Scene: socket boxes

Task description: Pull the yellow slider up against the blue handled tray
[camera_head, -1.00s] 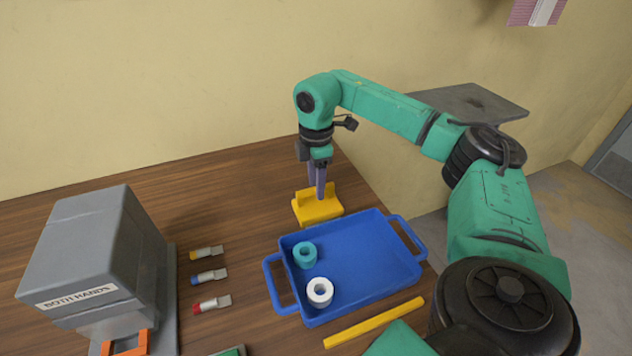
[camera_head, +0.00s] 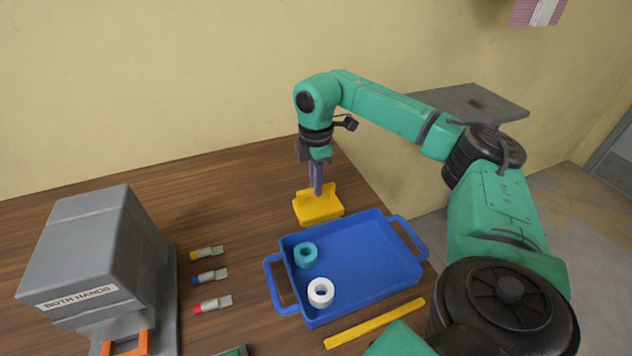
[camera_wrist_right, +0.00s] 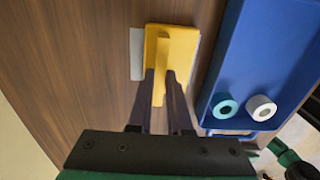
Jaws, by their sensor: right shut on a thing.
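The yellow slider (camera_head: 318,209), a flat block with an upright fin, stands on the table just behind the blue handled tray (camera_head: 365,255). My right gripper (camera_head: 318,190) points down at it, shut on the fin. In the right wrist view the fin of the slider (camera_wrist_right: 180,48) lies between the two fingers of my right gripper (camera_wrist_right: 160,98). A narrow strip of wood shows there between the slider and the tray (camera_wrist_right: 245,60), so they are apart. The tray holds a teal ring (camera_head: 306,254) and a white ring (camera_head: 320,292). My left gripper is out of view.
A yellow bar (camera_head: 374,323) lies along the tray's near side. A grey machine (camera_head: 95,255) stands at the left, with several small coloured-end pieces (camera_head: 210,277) beside it. In the right wrist view a grey patch (camera_wrist_right: 137,54) borders the slider. The table's back left is clear.

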